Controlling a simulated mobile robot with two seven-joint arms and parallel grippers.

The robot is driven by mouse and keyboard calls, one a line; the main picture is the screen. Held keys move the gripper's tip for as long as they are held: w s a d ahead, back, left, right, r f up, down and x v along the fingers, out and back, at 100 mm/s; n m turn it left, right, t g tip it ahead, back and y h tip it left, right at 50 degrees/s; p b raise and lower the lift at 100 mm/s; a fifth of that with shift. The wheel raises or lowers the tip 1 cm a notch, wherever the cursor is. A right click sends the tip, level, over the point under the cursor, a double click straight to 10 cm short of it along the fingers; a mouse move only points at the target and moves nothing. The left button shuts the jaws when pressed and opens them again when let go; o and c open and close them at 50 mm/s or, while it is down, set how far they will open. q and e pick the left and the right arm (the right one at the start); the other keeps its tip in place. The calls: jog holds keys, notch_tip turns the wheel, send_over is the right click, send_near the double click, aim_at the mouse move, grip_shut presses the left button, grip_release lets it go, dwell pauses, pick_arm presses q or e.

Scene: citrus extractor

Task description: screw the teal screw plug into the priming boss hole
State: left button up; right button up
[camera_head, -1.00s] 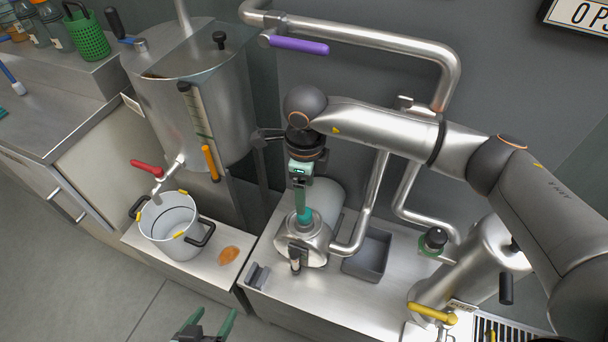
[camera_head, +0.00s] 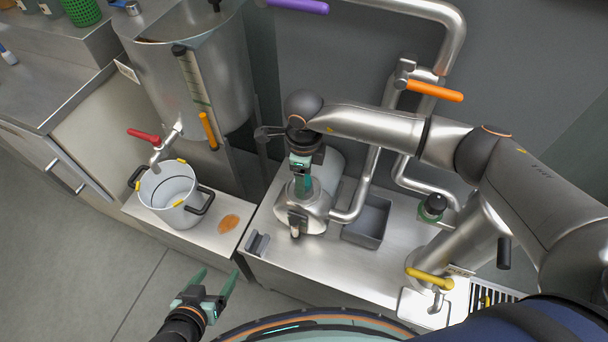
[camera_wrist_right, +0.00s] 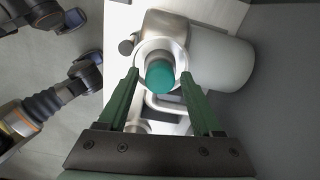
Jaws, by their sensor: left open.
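The teal screw plug (camera_wrist_right: 160,76) sits at the mouth of the round metal priming boss (camera_wrist_right: 178,48) in the right wrist view. How deep it sits, and whether its thread is engaged, cannot be told. My right gripper (camera_wrist_right: 160,74) is open, with one green finger on each side of the plug and a gap to it on both sides. In the head view my right gripper (camera_head: 302,188) points down over the boss housing (camera_head: 303,214), hiding most of the plug. My left gripper (camera_head: 214,279) is open and empty at the bottom, away from the housing.
A grey open bin (camera_head: 367,222) stands right of the housing, with a bent steel pipe (camera_head: 362,190) between them. A small dark bracket (camera_head: 257,243) lies at the bench's left edge. A pot (camera_head: 172,195) stands under the red-handled tap. Valves stand to the right.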

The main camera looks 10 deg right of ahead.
grip_shut()
jog(key=m, duration=0.5)
jog(key=shift+m, duration=0.4)
jog(key=m, duration=0.6)
jog(key=shift+c, duration=0.3)
grip_release()
jog(key=n, duration=0.5)
jog(key=shift+n, duration=0.3)
jog(key=n, duration=0.6)
